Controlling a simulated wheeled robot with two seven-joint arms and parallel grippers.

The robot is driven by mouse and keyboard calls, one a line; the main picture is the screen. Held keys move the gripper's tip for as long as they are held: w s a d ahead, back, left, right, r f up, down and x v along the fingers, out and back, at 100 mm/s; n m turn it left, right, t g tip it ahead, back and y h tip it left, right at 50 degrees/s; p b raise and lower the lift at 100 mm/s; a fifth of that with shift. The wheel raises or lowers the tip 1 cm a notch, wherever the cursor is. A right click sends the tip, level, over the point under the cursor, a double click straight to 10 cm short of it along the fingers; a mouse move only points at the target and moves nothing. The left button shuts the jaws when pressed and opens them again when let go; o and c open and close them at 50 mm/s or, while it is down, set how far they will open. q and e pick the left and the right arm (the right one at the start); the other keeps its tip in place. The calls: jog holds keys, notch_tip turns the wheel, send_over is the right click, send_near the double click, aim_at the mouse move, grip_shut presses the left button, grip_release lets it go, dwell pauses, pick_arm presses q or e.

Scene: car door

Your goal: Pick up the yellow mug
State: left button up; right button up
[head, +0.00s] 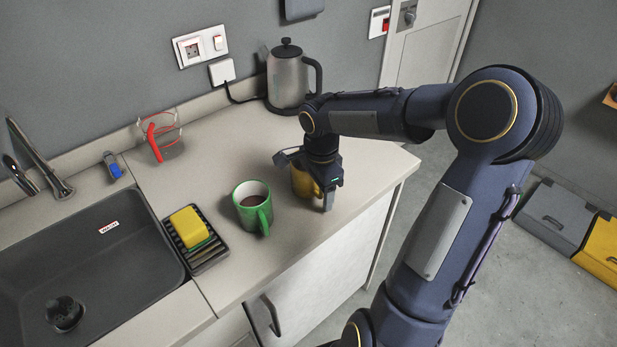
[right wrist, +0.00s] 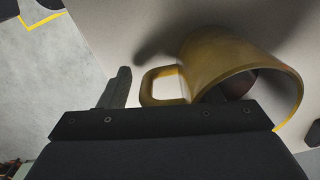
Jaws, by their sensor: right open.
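The yellow mug (head: 301,184) stands on the counter near its front right part, partly hidden by my right gripper (head: 308,184). My left gripper is not in view.
A green mug (head: 253,205) with dark liquid stands close to the left. Farther left are a soap tray (head: 208,252) with a yellow sponge (head: 188,227) and a sink (head: 85,262). The counter's front edge is close.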

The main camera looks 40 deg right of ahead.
grip_shut()
dwell(0.3)
jog(key=shift+r, duration=0.1)
jog(key=shift+w+d+r, duration=0.1)
jog(key=shift+r, duration=0.45)
jog(key=s+a+r+b, duration=0.1)
jog(key=s+a+r, duration=0.7)
jog(key=a+r, duration=0.3)
jog(key=shift+s+a+r, duration=0.15)
jog(key=shift+s+r, duration=0.2)
jog(key=shift+r, duration=0.05)
